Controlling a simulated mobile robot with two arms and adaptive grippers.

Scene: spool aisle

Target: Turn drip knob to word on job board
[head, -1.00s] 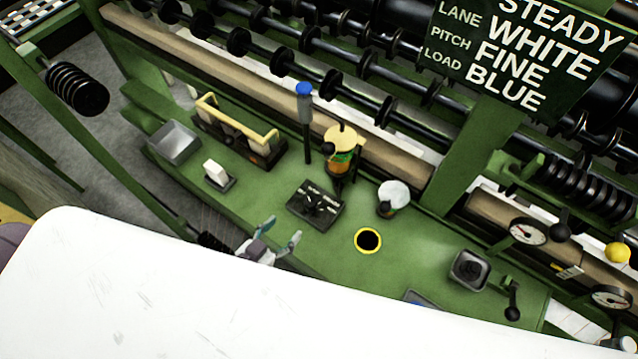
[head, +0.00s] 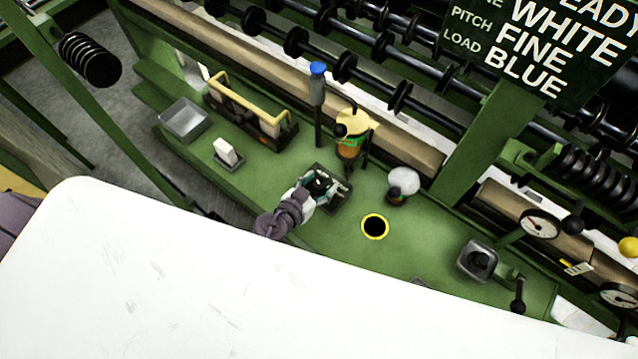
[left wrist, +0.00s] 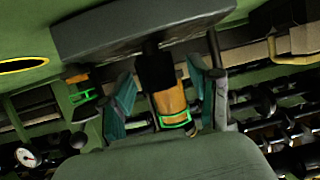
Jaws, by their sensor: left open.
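The drip knob is a dark knob on a small black plate (head: 340,203) on the green bench. Its lettering is hidden or too small to read. My left gripper (head: 316,189) is open over the plate, its fingers around the knob area; I cannot tell whether they touch it. In the left wrist view, the teal fingers (left wrist: 158,103) stand apart, with a black stub and an amber, green-banded vessel (left wrist: 172,103) seen between them. The job board (head: 545,45) at upper right reads WHITE, FINE, BLUE, with the top word cut to "EADY". My right gripper is out of view.
An amber oiler (head: 350,147) and a blue-topped post (head: 317,90) stand behind the plate. A white switch (head: 227,152) and metal tray (head: 184,119) are left.

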